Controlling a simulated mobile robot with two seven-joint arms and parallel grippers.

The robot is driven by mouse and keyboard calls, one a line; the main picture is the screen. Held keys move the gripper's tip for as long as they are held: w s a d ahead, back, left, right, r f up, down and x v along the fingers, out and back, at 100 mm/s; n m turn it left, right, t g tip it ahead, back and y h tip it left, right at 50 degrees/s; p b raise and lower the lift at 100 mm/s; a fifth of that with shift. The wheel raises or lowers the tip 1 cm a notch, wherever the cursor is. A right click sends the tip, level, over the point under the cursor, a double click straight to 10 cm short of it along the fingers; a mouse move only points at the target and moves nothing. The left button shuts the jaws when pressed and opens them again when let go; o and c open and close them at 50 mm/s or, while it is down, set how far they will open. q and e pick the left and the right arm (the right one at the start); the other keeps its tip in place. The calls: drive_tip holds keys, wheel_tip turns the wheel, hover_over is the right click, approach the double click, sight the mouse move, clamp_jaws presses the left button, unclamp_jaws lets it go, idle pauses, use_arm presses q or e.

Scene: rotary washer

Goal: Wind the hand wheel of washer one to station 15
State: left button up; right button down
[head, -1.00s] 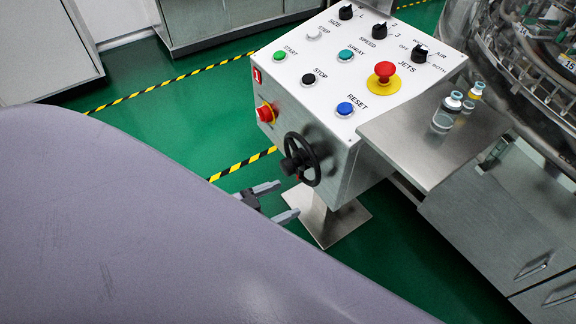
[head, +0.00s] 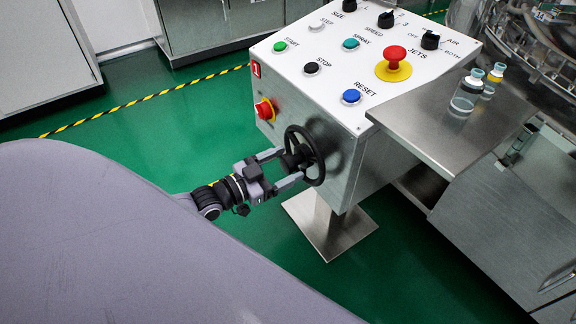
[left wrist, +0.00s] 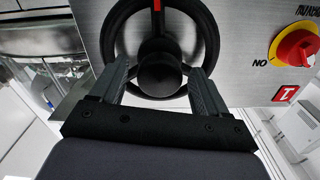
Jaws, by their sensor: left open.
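The black hand wheel (head: 318,157) is on the front face of washer one's control box (head: 345,170), which carries a red 1 label. In the left wrist view the wheel (left wrist: 209,38) fills the upper middle, with a red mark on its rim at the top and a round black hub knob (left wrist: 160,74). My left gripper (head: 287,166) is open at the wheel, and in the left wrist view its fingers (left wrist: 160,85) stand on either side of the hub knob. I cannot tell whether they touch it. My right gripper is not in view.
Two vials (head: 467,92) stand on the steel shelf (head: 440,125) at right. The rotary washer (head: 540,45) is at upper right. Green floor is clear at left.

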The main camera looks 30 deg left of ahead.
use_arm(q)
drive_tip(key=shift+x, duration=0.75)
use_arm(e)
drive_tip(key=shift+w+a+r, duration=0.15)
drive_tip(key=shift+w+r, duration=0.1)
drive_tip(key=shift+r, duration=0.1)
use_arm(q)
clamp_jaws()
drive_tip(key=shift+r+m, duration=0.1)
drive_tip(key=shift+m, duration=0.2)
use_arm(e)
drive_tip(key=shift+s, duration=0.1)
